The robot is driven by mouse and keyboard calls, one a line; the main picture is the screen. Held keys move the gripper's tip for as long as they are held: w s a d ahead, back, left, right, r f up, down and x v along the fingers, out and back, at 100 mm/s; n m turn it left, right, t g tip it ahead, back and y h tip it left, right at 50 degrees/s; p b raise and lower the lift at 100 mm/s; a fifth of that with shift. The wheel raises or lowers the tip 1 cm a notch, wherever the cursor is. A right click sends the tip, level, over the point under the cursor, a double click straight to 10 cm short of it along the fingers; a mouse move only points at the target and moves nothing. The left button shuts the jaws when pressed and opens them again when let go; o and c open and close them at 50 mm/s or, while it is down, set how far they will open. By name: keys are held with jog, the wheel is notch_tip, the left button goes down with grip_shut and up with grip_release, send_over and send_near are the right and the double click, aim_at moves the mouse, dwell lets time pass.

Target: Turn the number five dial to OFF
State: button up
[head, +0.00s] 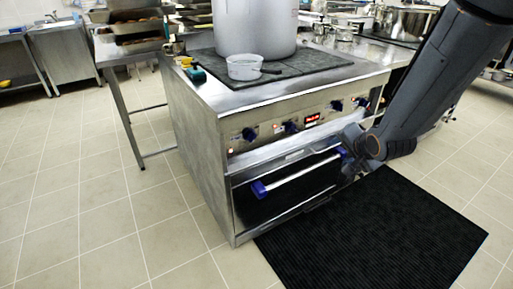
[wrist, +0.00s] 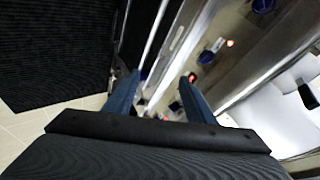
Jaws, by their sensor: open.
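Several blue dials sit along the stove's front panel (head: 270,140) in the head view, among them a left one (head: 249,134), one next to it (head: 290,127) and one farther right (head: 336,105). Their numbers are too small to read, so I cannot tell which is number five. Blue dials (wrist: 206,57) and red lights show beyond the fingers.
A dark ribbed mat (head: 400,225) lies on the floor in front. A steel table with trays (head: 137,28) stands at the left. The tiled floor at left is clear.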

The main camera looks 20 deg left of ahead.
jog(key=w+a+f+m+t+y+b, duration=0.1)
jog(key=w+a+f+y, duration=0.1)
jog(key=a, duration=0.3)
jog(key=w+a+f+m+y+b, duration=0.1)
jog(key=w+a+f+y, duration=0.1)
jog(key=a, duration=0.4)
jog(key=m+y+b, duration=0.4)
jog(key=y, duration=0.4)
send_near(252, 137)
jog(key=w, duration=0.1)
jog(key=x, duration=0.7)
jog(key=shift+a+f, duration=0.2)
jog(key=shift+a, duration=0.15)
jog(key=shift+w, duration=0.1)
jog(key=shift+c, duration=0.4)
jog(key=c, duration=0.9)
jog(key=shift+c, duration=0.2)
